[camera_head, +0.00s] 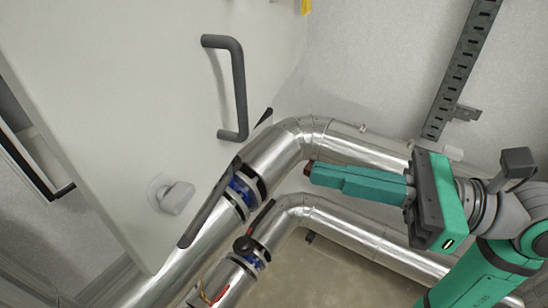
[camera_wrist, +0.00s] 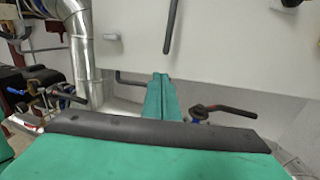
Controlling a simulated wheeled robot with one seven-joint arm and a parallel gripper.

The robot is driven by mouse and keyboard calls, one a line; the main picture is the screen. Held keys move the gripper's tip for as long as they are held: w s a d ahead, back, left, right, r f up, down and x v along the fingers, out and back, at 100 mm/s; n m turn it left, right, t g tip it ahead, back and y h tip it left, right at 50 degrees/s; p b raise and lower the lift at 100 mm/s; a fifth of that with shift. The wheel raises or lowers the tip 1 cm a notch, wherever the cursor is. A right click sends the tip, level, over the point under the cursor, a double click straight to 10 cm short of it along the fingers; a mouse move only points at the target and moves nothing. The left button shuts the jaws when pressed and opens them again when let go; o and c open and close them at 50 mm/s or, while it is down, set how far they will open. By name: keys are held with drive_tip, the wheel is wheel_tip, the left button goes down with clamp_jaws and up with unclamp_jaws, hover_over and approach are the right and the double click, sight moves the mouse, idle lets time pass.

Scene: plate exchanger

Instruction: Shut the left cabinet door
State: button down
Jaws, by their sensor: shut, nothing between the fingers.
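A large white door panel (camera_head: 110,90) fills the left of the head view, tilted in the picture. It carries a dark bar handle (camera_head: 238,90) and a grey turn knob (camera_head: 172,195). A white panel (camera_wrist: 225,50) with a dark bar (camera_wrist: 171,25) also shows ahead in the wrist view. My gripper (camera_head: 312,172) is green, shut and empty. It points left above the silver pipes, to the right of the door and apart from the handle. Its closed fingers show in the centre of the wrist view (camera_wrist: 161,80).
Silver insulated pipes (camera_head: 345,145) run below and behind my gripper. Valves with dark levers (camera_head: 212,205) stand close to the door's lower right edge. Valve levers also show in the wrist view (camera_wrist: 222,110). A slotted metal rail (camera_head: 462,65) is on the grey wall.

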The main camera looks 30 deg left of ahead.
sight(218, 152)
drive_tip(key=a, duration=0.4)
drive_tip(key=s+a, duration=0.1)
drive_tip(key=a, duration=0.4)
drive_tip(key=s+a, duration=0.1)
drive_tip(key=a, duration=0.3)
drive_tip(key=shift+s+a, duration=0.15)
drive_tip(key=shift+a, duration=0.05)
